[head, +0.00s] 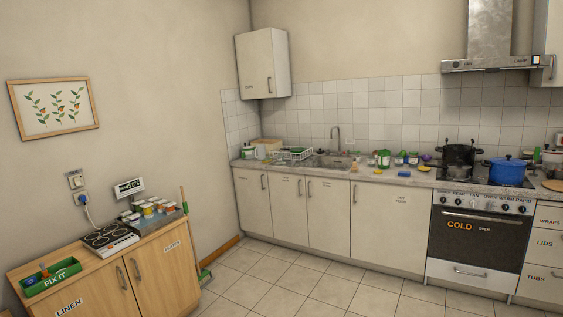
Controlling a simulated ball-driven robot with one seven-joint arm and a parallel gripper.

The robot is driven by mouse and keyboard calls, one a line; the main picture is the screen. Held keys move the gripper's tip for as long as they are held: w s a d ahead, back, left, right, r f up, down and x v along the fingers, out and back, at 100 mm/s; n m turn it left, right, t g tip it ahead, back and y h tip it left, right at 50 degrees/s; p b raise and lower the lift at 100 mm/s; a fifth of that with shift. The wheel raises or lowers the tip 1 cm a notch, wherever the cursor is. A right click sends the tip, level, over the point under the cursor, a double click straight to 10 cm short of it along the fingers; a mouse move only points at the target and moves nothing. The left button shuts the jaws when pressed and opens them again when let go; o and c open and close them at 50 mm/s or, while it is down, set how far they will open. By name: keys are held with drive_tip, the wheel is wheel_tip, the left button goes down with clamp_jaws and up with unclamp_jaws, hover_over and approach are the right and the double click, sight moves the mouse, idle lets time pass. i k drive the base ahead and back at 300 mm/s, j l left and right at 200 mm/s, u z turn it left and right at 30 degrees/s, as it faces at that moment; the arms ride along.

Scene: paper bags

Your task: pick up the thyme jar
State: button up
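I cannot make out which thing is the thyme jar, as labels on the small containers are too small to read. Several small jars or tins (149,209) with white, red, yellow and green parts stand close together on the low wooden cabinet (163,275) at the left. More small containers (384,158), some green, stand on the far kitchen counter (340,172). My gripper is not in view.
A hotplate (110,239) and a green FIX IT tray (51,276) share the wooden cabinet top. A blue pot (507,171) and a black pot (457,157) sit on the stove. The tiled floor (300,285) between is clear.

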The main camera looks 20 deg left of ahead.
sight(280, 156)
drive_tip(key=i+j+u, duration=0.4)
drive_tip(key=i, duration=0.6)
drive_tip(key=i+u, duration=0.4)
drive_tip(key=i, duration=4)
drive_tip(key=i+z, duration=0.1)
drive_tip(key=i, duration=0.45)
drive_tip(key=i+j, duration=0.15)
drive_tip(key=i, duration=0.45)
drive_tip(key=i+z, duration=0.15)
drive_tip(key=i, duration=0.4)
drive_tip(key=i+j+z, duration=0.3)
drive_tip(key=i+z, duration=0.15)
drive_tip(key=i, duration=0.15)
drive_tip(key=i+j+z, duration=0.5)
drive_tip(key=i, duration=0.05)
